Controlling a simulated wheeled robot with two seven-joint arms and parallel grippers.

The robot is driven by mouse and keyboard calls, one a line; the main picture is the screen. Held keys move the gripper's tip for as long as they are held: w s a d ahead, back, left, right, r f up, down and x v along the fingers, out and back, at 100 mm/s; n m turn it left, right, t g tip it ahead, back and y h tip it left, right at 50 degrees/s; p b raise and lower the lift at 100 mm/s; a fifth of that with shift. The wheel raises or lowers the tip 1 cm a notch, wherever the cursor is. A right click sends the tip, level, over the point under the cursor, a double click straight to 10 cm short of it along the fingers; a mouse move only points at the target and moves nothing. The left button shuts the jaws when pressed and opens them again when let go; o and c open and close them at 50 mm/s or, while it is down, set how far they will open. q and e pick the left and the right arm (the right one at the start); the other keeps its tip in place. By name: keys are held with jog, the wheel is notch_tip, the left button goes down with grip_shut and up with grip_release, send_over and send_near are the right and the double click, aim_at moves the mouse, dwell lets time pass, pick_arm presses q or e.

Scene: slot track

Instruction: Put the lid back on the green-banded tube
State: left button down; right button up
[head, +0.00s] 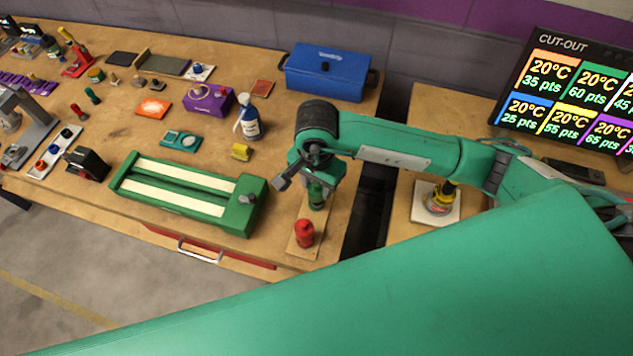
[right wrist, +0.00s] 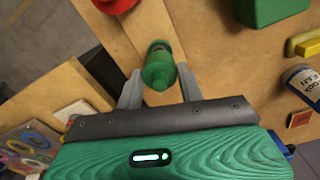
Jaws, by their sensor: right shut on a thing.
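A green rounded piece (right wrist: 158,70) with a narrower knob-like end sits between the fingers of my right gripper (right wrist: 160,90). The gripper is shut on it. In the head view my right gripper (head: 314,180) points down over a narrow wooden board, and the green piece (head: 317,194) shows below it, partly hidden by the wrist. I cannot tell whether this piece is the lid, the tube or both together, and I make out no separate green band. My left gripper is not in view.
A red bottle-like piece (head: 305,233) stands on the wooden board (head: 291,247), close in front of my right gripper. A green slotted track (head: 190,192) lies to its left.

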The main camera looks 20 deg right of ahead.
jog(key=shift+b, duration=0.5)
dwell(0.4)
jog(key=o, duration=1.5)
jog(key=shift+r+p, duration=1.2)
jog(key=shift+r, duration=2.3)
grip_shut()
